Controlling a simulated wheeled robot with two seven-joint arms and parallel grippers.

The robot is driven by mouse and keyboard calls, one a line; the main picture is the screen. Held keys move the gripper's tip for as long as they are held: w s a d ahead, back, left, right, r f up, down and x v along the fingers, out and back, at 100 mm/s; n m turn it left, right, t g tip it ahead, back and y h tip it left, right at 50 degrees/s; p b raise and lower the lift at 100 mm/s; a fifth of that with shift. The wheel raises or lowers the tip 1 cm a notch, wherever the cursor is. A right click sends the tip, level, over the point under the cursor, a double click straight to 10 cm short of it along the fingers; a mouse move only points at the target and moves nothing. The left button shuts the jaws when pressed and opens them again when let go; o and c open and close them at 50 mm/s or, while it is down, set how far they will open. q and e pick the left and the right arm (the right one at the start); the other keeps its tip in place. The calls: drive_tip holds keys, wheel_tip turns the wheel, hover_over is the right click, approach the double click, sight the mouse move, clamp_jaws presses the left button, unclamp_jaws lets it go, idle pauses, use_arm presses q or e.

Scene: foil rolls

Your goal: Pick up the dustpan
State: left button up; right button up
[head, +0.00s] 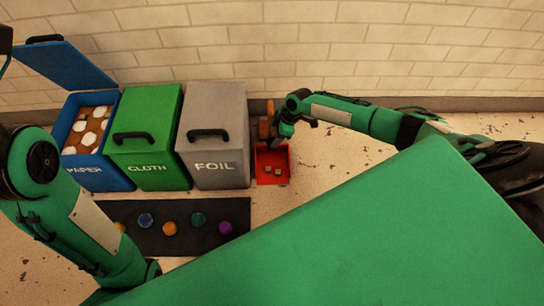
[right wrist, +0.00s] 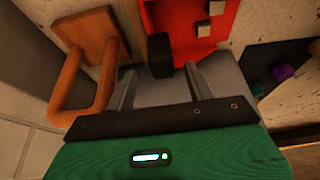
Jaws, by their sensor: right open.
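The red dustpan (head: 272,165) lies on the floor right of the grey FOIL bin, with small pale cubes in it. In the right wrist view the red pan (right wrist: 185,22) is at the top, with its dark handle end (right wrist: 159,55) toward me. My right gripper (head: 282,134) is over the dustpan's wall-side end. In the wrist view its open fingers (right wrist: 159,72) are spread on either side of the dark handle end, with gaps showing. How deep the handle sits between them is unclear. My left gripper is out of view.
A brown wooden object with a loop handle (right wrist: 80,75) stands close beside the dustpan, by the wall. The blue PAPER bin (head: 92,178), green CLOTH bin (head: 150,150) and FOIL bin (head: 213,145) stand left. A dark mat (head: 182,243) holds several coloured pieces. Floor to the right is clear.

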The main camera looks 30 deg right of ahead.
sight(273, 140)
drive_tip(key=b+x, duration=0.2)
drive_tip(key=x, duration=0.2)
drive_tip(key=shift+s+f+b, duration=0.1)
drive_tip(key=shift+f+b, duration=0.05)
drive_tip(key=shift+b, duration=0.15)
drive_tip(key=shift+c, duration=0.2)
clamp_jaws()
